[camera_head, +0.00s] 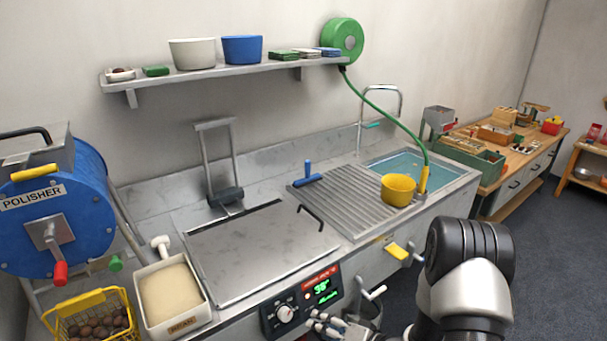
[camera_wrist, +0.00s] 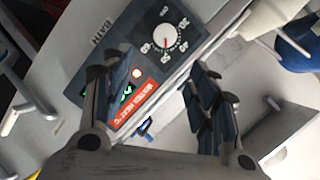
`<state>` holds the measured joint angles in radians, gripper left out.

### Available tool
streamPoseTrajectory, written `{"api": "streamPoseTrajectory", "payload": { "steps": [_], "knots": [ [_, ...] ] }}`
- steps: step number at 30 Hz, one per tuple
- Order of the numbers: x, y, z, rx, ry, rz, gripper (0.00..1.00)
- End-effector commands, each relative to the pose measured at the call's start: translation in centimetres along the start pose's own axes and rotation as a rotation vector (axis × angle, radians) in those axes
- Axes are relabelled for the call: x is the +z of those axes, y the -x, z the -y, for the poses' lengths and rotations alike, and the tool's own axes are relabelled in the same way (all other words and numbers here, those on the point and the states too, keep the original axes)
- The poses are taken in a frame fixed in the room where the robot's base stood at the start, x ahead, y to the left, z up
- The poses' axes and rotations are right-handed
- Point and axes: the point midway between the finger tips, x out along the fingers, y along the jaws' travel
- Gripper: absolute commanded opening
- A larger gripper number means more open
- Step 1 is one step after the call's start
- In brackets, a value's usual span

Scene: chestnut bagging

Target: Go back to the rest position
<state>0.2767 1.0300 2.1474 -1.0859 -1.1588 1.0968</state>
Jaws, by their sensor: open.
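My gripper (camera_head: 330,326) shows at the bottom middle of the head view, in front of the bath's control panel (camera_head: 306,299). In the wrist view my gripper (camera_wrist: 160,95) has its two dark fingers spread apart, with nothing between them. The control panel (camera_wrist: 140,65) lies behind the fingers there, with a white dial and green digits. My arm comes in from the lower right of the head view and hides part of the counter's front.
A closed steel lid (camera_head: 262,250) covers the bath. A bin of bran (camera_head: 170,290) and a yellow basket of chestnuts (camera_head: 92,318) stand at left, below the blue polisher (camera_head: 62,215). A yellow pot (camera_head: 397,189) stands by the sink (camera_head: 420,165). Open floor (camera_head: 535,245) lies at right.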

Motion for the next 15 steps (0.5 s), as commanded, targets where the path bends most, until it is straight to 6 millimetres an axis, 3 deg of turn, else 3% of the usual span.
{"api": "streamPoseTrajectory", "payload": {
  "steps": [4, 8, 12, 15],
  "knots": [
    [-4.8, 1.5, 1.5, 0.156, 0.165, -0.046, 0.54],
    [-9.3, 4.7, 3.3, 0.356, 0.319, -0.089, 0.54],
    [-12.7, 9.5, 6.1, 0.556, 0.43, -0.12, 0.54],
    [-13.8, 13.4, 8.4, 0.682, 0.476, -0.126, 0.54]
  ]
}}
